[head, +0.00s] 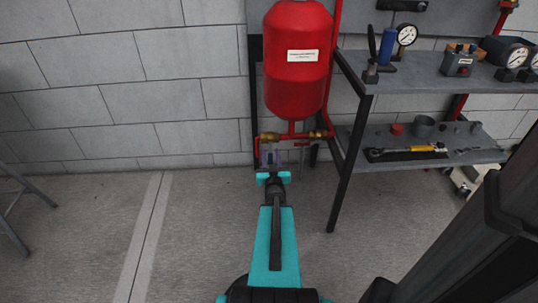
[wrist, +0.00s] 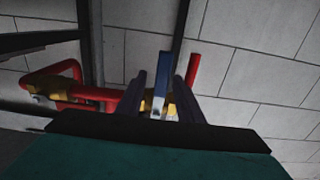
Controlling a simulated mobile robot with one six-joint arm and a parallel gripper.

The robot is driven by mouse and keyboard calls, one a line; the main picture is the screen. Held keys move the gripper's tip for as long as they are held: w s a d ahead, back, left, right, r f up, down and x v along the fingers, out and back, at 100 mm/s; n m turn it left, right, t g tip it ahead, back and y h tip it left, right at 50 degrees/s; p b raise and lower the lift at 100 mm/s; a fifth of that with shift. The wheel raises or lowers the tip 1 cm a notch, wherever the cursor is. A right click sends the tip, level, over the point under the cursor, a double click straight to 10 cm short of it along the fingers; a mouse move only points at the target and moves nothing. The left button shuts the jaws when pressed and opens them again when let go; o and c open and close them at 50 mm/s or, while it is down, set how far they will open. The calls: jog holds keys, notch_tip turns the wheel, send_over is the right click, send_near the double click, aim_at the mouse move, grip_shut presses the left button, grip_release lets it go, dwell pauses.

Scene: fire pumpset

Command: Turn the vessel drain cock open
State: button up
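The red vessel (head: 297,60) hangs at the wall with a white label, and a red pipe runs beneath it. Brass fittings (head: 270,137) sit on that pipe. In the wrist view, a blue-and-silver lever (wrist: 160,90), apparently the drain cock's handle, stands in front of a brass body (wrist: 172,108). My gripper (wrist: 162,92) is open, with its two dark fingers on either side of the lever and visible gaps between. In the head view my gripper (head: 272,156) is just below the left brass fitting and hides part of that area. Contact cannot be told.
A dark steel rack (head: 350,120) stands right of the vessel, its leg close to my arm.

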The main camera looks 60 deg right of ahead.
aim_at(270, 150)
jog(key=shift+w+d+f+b, duration=0.1)
jog(key=shift+w+d+b, duration=0.15)
jog(key=shift+b, duration=0.3)
jog(key=shift+b+x, duration=0.35)
jog(key=shift+x, duration=1)
jog(key=shift+s, duration=0.1)
grip_shut()
